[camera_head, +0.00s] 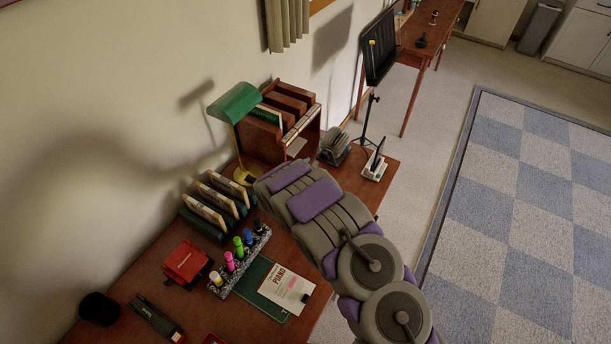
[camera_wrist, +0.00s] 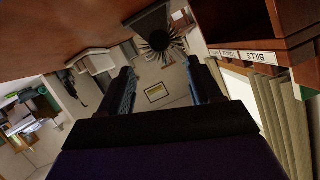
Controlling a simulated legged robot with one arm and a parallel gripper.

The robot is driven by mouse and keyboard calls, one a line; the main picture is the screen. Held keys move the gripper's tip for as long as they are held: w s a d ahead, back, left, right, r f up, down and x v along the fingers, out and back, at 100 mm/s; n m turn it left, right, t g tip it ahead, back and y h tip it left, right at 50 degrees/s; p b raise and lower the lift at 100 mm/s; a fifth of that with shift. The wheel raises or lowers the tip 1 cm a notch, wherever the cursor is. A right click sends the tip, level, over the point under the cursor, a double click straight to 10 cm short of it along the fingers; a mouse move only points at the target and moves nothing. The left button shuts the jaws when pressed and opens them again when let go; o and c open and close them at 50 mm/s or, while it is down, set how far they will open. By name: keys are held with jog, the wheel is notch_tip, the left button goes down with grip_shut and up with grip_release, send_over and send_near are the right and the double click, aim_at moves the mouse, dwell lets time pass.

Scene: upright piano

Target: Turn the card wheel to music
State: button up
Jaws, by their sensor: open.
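The card wheel (camera_head: 335,148), a dark wheel of fanned cards, stands on the brown desk beside the wooden sorter. It also shows upside down in the wrist view (camera_wrist: 160,38), on its dark base, ahead of my gripper (camera_wrist: 160,66). My gripper is open, with its two fingers apart and nothing between them. The wheel appears between and beyond the fingertips, apart from them. In the head view my arm hides the gripper. The lettering on the wheel's cards is too small to read.
The wooden sorter (camera_head: 291,118) with labelled slots stands close, its "BILLS" label (camera_wrist: 258,57) at right in the wrist view. A white holder (camera_head: 374,168) sits right of the wheel. A green lamp (camera_head: 235,103), file rack (camera_head: 213,205) and marker tray (camera_head: 240,262) occupy the desk.

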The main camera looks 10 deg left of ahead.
jog(key=v, duration=0.7)
jog(key=shift+p, duration=0.45)
jog(key=shift+s, duration=0.1)
jog(key=shift+r, duration=0.1)
jog(key=w+d+r+n+g+y, duration=0.1)
jog(key=d+r+g+y, duration=0.2)
jog(key=r, duration=0.6)
jog(key=s+d+r+n+g+y, duration=0.2)
jog(key=s+d+r+g, duration=0.2)
jog(key=s+d+r, duration=0.45)
jog(key=s+d+r+n+g, duration=0.1)
jog(key=s+d, duration=0.4)
jog(key=s, duration=0.7)
jog(key=s+d+r+n+g+h, duration=0.1)
jog(key=s+d+r+g, duration=0.3)
jog(key=s, duration=0.9)
jog(key=s+d+r+n+g, duration=0.1)
jog(key=s+d+r+g, duration=0.2)
jog(key=s, duration=1)
jog(key=d+r, duration=0.2)
jog(key=d, duration=0.1)
jog(key=shift+r+h, duration=0.3)
jog(key=shift+h, duration=0.1)
